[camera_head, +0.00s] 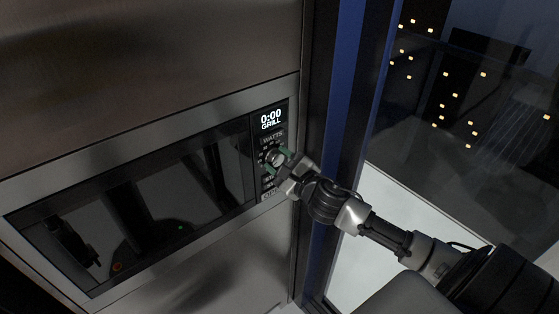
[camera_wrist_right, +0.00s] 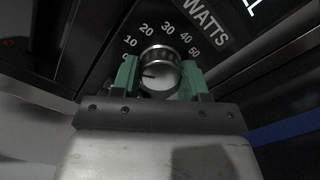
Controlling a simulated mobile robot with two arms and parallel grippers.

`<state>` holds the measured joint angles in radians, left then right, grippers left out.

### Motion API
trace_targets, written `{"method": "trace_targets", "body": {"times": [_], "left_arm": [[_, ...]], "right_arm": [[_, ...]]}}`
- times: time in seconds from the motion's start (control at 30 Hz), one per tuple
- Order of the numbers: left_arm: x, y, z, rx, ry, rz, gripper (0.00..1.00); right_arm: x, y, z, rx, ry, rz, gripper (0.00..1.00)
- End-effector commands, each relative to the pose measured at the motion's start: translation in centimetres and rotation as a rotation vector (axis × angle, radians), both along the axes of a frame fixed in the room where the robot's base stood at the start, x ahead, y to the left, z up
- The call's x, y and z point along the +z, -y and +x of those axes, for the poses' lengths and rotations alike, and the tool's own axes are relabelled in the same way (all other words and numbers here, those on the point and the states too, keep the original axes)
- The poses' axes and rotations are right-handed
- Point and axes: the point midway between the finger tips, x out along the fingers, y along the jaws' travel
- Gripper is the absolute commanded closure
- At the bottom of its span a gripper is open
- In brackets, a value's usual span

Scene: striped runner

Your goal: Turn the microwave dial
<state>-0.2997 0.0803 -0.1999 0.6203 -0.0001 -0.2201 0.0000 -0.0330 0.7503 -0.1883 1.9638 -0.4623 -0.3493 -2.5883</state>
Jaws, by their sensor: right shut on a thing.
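The microwave (camera_head: 190,190) is built into a steel wall unit, with a dark glass door and a control strip at its right side. Its display (camera_head: 271,119) reads 0:00 GRILL. The round silver dial (camera_wrist_right: 160,70) shows in the right wrist view, ringed by numbers from 0 to 50, with its dark mark pointing left, near 0. My right gripper (camera_wrist_right: 160,82) has its green fingers on both sides of the dial, shut on it. In the head view the gripper (camera_head: 279,158) covers part of the dial. My left gripper is not in view.
A blue-edged window frame (camera_head: 343,110) stands just right of the microwave, close to my right arm. Dark glass with small lights (camera_head: 460,100) lies beyond it. Plain steel panels are above and below the microwave.

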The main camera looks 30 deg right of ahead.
Motion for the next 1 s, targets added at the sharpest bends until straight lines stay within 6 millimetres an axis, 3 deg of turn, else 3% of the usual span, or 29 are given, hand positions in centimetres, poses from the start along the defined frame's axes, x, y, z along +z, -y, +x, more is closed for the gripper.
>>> {"method": "trace_targets", "body": {"times": [1.0], "left_arm": [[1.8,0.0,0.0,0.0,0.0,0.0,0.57]], "right_arm": [[0.0,-0.2,0.0,0.0,-0.07,0.892,0.8]]}}
